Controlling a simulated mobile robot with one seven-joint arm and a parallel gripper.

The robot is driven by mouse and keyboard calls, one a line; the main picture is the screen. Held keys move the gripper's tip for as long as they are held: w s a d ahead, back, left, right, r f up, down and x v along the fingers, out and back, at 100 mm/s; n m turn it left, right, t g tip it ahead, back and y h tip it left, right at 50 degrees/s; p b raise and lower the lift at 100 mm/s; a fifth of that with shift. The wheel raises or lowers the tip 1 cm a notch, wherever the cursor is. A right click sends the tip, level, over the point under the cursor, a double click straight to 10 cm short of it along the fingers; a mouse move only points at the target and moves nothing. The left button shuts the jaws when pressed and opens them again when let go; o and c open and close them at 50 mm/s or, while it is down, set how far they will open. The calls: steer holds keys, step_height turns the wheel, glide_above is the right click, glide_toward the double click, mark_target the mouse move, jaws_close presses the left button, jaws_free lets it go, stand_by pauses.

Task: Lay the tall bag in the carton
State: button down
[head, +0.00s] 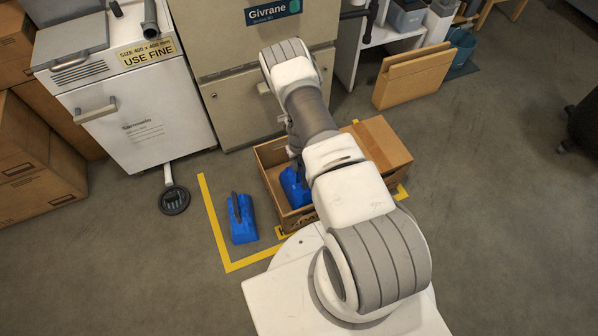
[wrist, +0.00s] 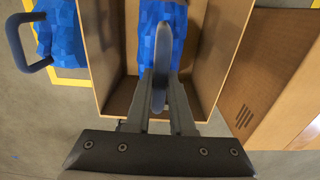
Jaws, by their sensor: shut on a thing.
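Whether the bag rests on the carton's bottom is hidden. A second blue bag (head: 242,219) with a dark handle lies on the floor left of the carton. I cannot tell which bag is taller.
Yellow tape (head: 213,225) marks the floor around the carton. A white unit (head: 140,110) and a drain fitting (head: 174,200) stand to the left, brown boxes (head: 35,170) further left. A folded cardboard piece (head: 413,76) leans at the back right.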

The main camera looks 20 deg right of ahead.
mark_target(299, 181)
steer(key=shift+f+b, duration=0.4)
steer(key=shift+f, duration=1.05)
steer(key=c, duration=0.8)
jaws_free()
